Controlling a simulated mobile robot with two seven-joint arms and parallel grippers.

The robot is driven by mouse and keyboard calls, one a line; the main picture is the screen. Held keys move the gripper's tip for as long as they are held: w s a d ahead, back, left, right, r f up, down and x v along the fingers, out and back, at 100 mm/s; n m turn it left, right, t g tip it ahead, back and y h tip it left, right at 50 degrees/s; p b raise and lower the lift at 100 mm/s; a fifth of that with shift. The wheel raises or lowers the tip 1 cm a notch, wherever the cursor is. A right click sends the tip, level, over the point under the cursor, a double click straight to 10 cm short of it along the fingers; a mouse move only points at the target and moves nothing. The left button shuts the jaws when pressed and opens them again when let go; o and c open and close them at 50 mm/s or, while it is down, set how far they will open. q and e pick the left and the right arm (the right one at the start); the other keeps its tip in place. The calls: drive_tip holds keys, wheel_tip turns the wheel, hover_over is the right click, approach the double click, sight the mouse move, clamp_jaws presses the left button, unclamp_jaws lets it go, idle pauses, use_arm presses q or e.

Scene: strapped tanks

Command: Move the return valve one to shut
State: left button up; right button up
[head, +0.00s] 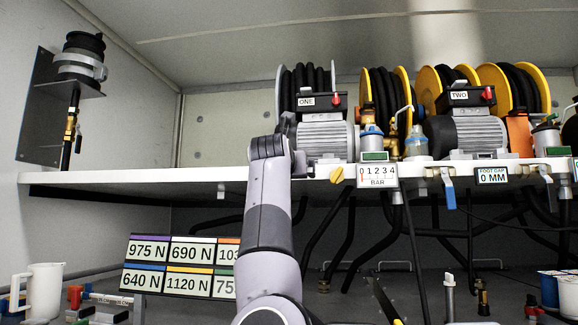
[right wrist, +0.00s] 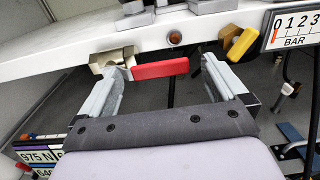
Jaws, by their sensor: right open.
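A red lever handle (right wrist: 165,68) on a tan valve body (right wrist: 112,58) shows under the white shelf edge in the right wrist view. It lies roughly along the edge. No name label shows on it, so I cannot confirm it is return valve one. My right gripper (right wrist: 168,76) is open, with its fingers either side of the red handle; the left finger is close to the handle's valve end. I cannot tell whether it touches. In the head view my right arm hides this handle and the gripper. My left gripper is not in view.
A yellow handle (head: 337,174) and a BAR gauge (head: 377,178) sit just right along the shelf edge (head: 130,176). Hose reels and motors labelled ONE (head: 307,101) and TWO (head: 458,96) stand above. Black hoses hang below.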

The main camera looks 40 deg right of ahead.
drive_tip(key=shift+w+d, duration=0.2)
drive_tip(key=c, duration=1.5)
